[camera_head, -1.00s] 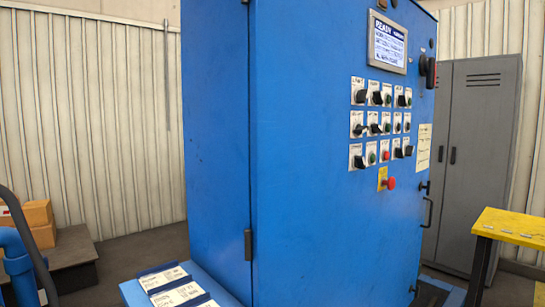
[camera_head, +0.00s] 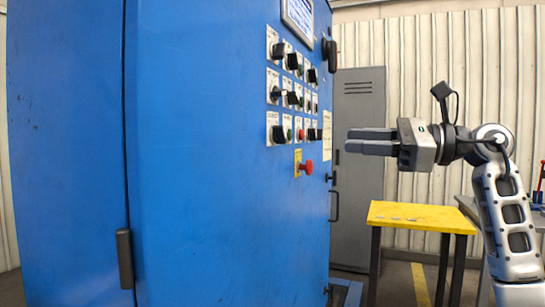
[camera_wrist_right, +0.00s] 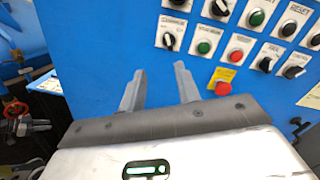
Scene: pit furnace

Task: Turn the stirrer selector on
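The blue cabinet's control panel carries rows of black selector knobs and coloured buttons on white label plates. Their lettering is too small to read, so I cannot tell which knob is the stirrer selector. A black selector knob (camera_head: 278,133) sits at the left of the bottom row. In the right wrist view a black selector (camera_wrist_right: 168,41) is just beyond the fingers. My right gripper (camera_head: 347,141) points left toward the panel, with a gap between. Its two fingers show apart and empty in the right wrist view (camera_wrist_right: 160,68). My left gripper is not in view.
A red mushroom button (camera_head: 308,168) on a yellow plate sticks out below the knobs. The cabinet (camera_head: 220,210) also has a door handle (camera_head: 335,206). A yellow table (camera_head: 420,217) and a grey locker (camera_head: 360,170) stand to the right and behind.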

